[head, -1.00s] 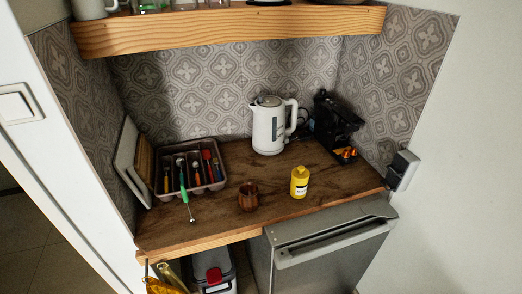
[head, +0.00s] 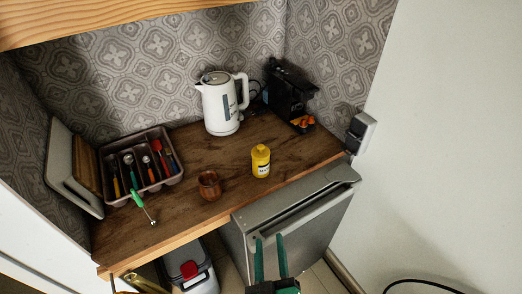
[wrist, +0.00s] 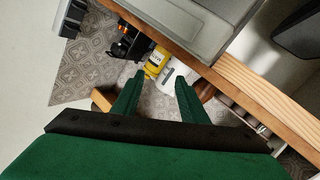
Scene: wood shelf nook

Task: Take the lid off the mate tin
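The mate tin (head: 261,163) is a small yellow cylinder with a pale label and a yellow lid (head: 261,150) on top. It stands upright on the wooden counter (head: 190,215), near the front edge, with the lid seated. My gripper (head: 269,239) has green fingers spread apart with nothing between them. In the head view it shows low in the picture, in front of the fridge and below the tin. In the wrist view the yellow tin (wrist: 155,62) appears beyond the open fingertips, clear of them.
A brown wooden cup (head: 209,186) stands left of the tin. A white kettle (head: 219,104) and a black coffee machine (head: 289,92) stand behind. A utensil tray (head: 150,188) is at left, with a green-handled utensil (head: 139,200) sticking out over the counter. A fridge (head: 315,215) stands below.

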